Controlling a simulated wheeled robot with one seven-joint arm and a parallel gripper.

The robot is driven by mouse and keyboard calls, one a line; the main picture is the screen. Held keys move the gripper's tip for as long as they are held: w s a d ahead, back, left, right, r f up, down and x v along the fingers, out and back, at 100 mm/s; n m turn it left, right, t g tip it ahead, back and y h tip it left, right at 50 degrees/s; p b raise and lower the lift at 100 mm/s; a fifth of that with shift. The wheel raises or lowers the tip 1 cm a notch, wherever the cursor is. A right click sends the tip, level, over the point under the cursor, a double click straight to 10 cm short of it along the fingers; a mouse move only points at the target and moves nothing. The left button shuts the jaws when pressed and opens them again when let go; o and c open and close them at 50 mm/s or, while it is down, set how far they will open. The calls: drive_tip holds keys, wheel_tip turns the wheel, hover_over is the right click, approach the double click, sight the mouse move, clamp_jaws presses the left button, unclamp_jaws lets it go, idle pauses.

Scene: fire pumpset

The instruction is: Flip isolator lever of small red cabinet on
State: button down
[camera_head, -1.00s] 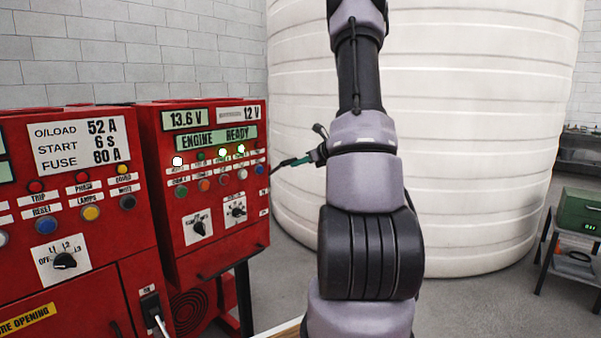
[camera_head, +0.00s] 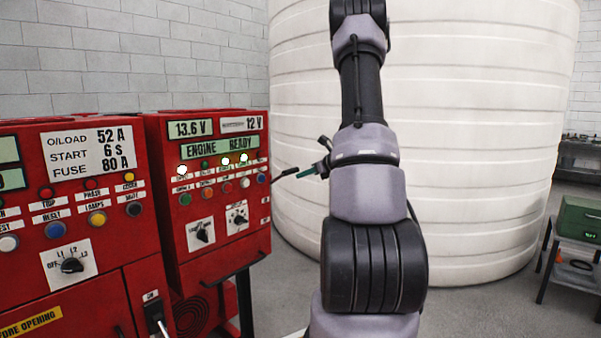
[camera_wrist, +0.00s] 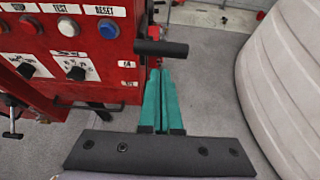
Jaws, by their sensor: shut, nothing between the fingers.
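The small red cabinet (camera_head: 205,260) stands left of my arm, with a lit panel reading "13.6 V", "12 V" and "ENGINE READY". In the wrist view a black bar-shaped handle (camera_wrist: 160,48), which looks like its isolator lever, sticks out at the cabinet's right side. The same dark handle (camera_head: 284,177) shows thinly in the head view. My gripper (camera_wrist: 161,73) has green fingers, shut together and empty. Its tips appear just below the handle in the wrist view; whether they touch it I cannot tell. The lever's pivot and any position marks are unclear.
A larger red cabinet (camera_head: 85,250) stands at left, with its own black lever (camera_head: 157,318) low on its front. A big white tank (camera_head: 470,130) stands behind my arm. A green box (camera_head: 580,218) sits on a stand at right. Grey floor is open between.

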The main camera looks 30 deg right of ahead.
drive_tip(key=w+r+v, duration=0.1)
drive_tip(key=r+v, duration=0.1)
drive_tip(key=v, duration=0.8)
drive_tip(key=shift+s+r, duration=0.1)
drive_tip(key=s+a+r+n+g+y, duration=0.15)
drive_tip(key=s+a+r+n, duration=0.35)
drive_tip(key=a, duration=0.5)
drive_tip(key=s+a+r+n+g+y, duration=0.1)
drive_tip(key=s+a+r+n+g, duration=0.2)
drive_tip(key=a+n, duration=0.6)
drive_tip(key=s+a+r+n+h, duration=0.1)
drive_tip(key=s+a+n+h, duration=0.1)
drive_tip(key=s+a+n, duration=0.3)
drive_tip(key=s+a+r+n+h, duration=0.2)
drive_tip(key=s+a+n, duration=0.4)
drive_tip(key=s+n, duration=0.3)
drive_tip(key=s+h, duration=0.1)
drive_tip(key=s, duration=0.2)
drive_tip(key=shift+s+g, duration=0.1)
drive_tip(key=shift+g, duration=0.15)
